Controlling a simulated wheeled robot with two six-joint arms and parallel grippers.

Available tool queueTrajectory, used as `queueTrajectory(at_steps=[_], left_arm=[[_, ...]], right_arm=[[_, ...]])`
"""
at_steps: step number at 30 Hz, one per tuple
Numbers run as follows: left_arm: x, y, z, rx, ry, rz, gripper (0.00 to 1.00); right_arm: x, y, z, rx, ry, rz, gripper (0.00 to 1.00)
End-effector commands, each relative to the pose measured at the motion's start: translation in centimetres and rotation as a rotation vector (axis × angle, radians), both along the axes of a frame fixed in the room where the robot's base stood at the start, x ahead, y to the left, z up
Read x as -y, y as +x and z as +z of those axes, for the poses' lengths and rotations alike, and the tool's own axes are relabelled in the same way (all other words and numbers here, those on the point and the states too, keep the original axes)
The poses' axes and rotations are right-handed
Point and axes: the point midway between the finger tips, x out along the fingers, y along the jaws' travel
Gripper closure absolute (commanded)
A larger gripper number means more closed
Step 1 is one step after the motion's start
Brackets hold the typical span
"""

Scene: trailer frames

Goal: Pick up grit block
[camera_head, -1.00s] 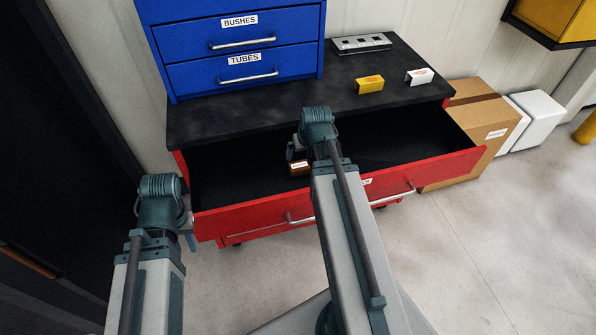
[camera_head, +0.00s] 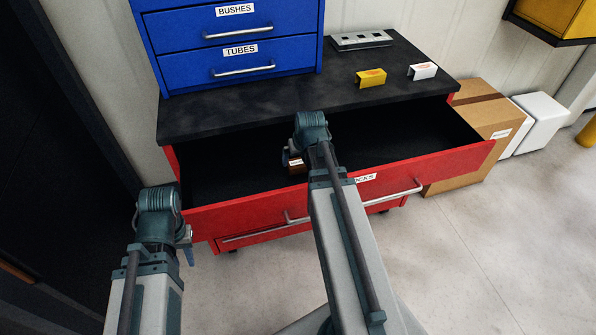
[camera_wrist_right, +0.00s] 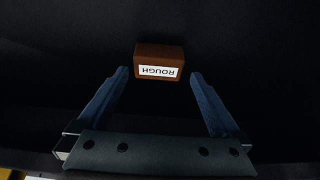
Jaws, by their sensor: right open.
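The grit block (camera_wrist_right: 159,55) is brown with a white label reading ROUGH. It lies on the dark floor of the open red drawer, and its edge also shows in the head view (camera_head: 297,168) beside my right wrist. My right gripper (camera_wrist_right: 160,75) is open, its two blue fingers reaching down on either side of the space just short of the block. In the head view my right arm reaches over the drawer and hides much of that gripper. My left gripper (camera_head: 189,250) hangs at the left, outside the drawer front; its fingers are too small to judge.
The red drawer (camera_head: 440,168) stands open under a black worktop (camera_head: 260,103). Cardboard and white boxes stand at right.

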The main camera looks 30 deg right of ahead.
Motion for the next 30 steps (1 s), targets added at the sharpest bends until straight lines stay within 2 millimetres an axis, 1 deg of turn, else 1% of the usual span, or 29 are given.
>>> queueTrajectory(at_steps=[4,7,15,18,26,28,30], left_arm=[[0.0,0.0,-0.1,0.0,0.0,0.0,0.68],[0.0,0.0,-0.7,0.0,0.0,0.0,0.68],[0.0,0.0,-3.9,0.0,0.0,0.0,0.68],[0.0,0.0,-4.6,0.0,0.0,0.0,0.68],[0.0,0.0,-4.5,0.0,0.0,0.0,0.68],[0.0,0.0,-4.5,0.0,0.0,0.0,0.68],[0.0,0.0,-4.5,0.0,0.0,0.0,0.68]], right_arm=[[0.0,0.1,-0.1,0.0,0.0,0.0,0.0],[0.1,0.4,-0.7,0.0,0.0,0.0,0.0],[0.7,1.9,-3.9,0.0,0.0,0.0,0.0],[0.8,2.3,-4.6,0.0,0.0,0.0,0.0],[0.8,2.3,-4.5,0.0,0.0,0.0,0.0],[0.8,2.3,-4.5,0.0,0.0,0.0,0.09],[0.8,2.3,-4.5,0.0,0.0,0.0,0.22]])
